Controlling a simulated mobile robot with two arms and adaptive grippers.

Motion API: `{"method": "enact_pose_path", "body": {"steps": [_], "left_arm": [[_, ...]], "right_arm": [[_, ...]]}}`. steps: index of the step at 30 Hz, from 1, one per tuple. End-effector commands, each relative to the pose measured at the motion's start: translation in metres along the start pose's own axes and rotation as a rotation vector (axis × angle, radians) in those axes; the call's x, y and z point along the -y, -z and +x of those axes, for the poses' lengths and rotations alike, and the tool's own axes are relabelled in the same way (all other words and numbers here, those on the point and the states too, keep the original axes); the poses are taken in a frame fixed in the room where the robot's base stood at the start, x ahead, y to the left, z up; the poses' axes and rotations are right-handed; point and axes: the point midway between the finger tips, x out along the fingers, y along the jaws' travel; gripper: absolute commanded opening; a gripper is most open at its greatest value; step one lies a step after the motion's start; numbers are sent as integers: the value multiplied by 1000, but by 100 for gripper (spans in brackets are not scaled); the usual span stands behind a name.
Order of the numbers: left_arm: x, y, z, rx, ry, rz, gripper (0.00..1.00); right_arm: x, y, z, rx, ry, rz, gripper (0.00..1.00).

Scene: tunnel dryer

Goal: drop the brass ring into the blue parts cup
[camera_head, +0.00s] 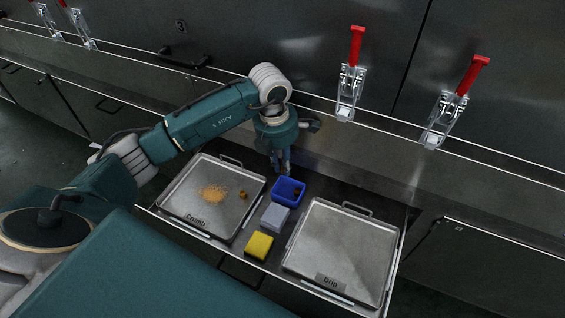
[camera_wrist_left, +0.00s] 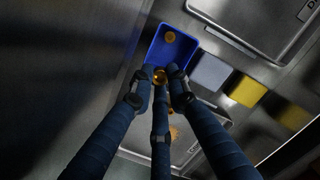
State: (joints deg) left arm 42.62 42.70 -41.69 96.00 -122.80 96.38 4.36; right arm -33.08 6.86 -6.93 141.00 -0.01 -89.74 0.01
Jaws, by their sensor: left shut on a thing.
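My left gripper (camera_head: 282,168) reaches down over the blue parts cup (camera_head: 277,194), close above its far side. In the left wrist view its three fingers (camera_wrist_left: 161,74) are shut on a small shiny brass piece, which I take for the brass ring (camera_wrist_left: 160,77); the fingers partly cover it. The held ring overlaps the near edge of the blue cup (camera_wrist_left: 155,52) in that view; the height between them is hard to tell. Another round brass-coloured piece (camera_wrist_left: 170,37) lies inside the cup. My right gripper is not in view.
The cup stands in an open drawer between the Crumb tray (camera_head: 189,183), with crumbs and a small brass-coloured piece (camera_head: 243,194), and the Drip tray (camera_head: 335,250). A grey block (camera_head: 275,216) and a yellow block (camera_head: 259,246) sit in front. Red-handled clamps (camera_head: 350,80) line the wall.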

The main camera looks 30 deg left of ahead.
Motion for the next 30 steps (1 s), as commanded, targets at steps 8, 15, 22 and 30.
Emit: {"method": "enact_pose_path", "body": {"steps": [8, 15, 22, 30], "left_arm": [[0, 0, 0, 0, 0, 0, 37], [-1, -1, -5, 2, -2, 0, 37], [-1, -2, -44, 6, -3, 1, 37], [0, -1, -98, 3, -2, 1, 37]], "right_arm": [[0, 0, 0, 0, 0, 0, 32], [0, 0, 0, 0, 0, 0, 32], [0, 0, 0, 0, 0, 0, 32], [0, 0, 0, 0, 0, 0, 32]]}}
